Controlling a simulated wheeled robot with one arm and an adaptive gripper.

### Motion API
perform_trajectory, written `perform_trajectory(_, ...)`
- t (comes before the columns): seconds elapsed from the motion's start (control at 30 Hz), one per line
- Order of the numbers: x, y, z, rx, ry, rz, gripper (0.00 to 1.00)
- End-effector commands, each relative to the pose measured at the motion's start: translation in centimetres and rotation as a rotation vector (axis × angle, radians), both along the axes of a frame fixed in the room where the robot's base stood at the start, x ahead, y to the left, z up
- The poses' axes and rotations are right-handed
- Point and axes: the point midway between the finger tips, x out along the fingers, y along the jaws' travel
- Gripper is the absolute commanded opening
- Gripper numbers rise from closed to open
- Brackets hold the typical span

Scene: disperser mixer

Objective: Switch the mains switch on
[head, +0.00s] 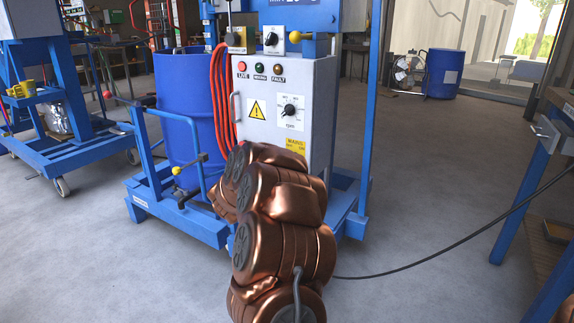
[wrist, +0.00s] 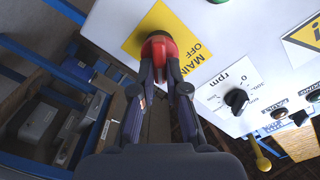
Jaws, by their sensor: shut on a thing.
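The red mains switch (wrist: 158,42) sits on a yellow plate (wrist: 140,38) in the wrist view; the visible lettering reads "MAIN", cut off, and "OFF". My gripper (wrist: 164,68) is shut on the red switch, one finger on each side of it. In the head view the plate (head: 296,146) shows at the lower right of the grey control cabinet (head: 262,92). There my copper-coloured arm hides the switch and the gripper.
The cabinet also carries an rpm dial (head: 290,109), a warning sign (head: 257,110), and red, green and amber lamps. A blue drum (head: 185,110) stands left of it. A black cable (head: 430,258) crosses the floor at right.

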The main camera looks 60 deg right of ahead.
Motion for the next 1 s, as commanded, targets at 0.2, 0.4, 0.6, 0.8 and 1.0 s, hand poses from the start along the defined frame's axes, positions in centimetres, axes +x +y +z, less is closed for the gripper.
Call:
perform_trajectory(0.2, 0.02, 0.02, -0.04, 0.001, -0.012, 0.001, 0.0)
perform_trajectory(0.4, 0.02, 0.02, -0.04, 0.001, -0.012, 0.001, 0.0)
perform_trajectory(0.6, 0.01, 0.01, -0.02, 0.001, -0.012, 0.001, 0.29)
perform_trajectory(0.8, 0.0, 0.0, -0.01, 0.0, -0.011, 0.0, 0.39)
perform_trajectory(1.0, 0.0, 0.1, -0.01, 0.001, -0.011, 0.001, 0.39)
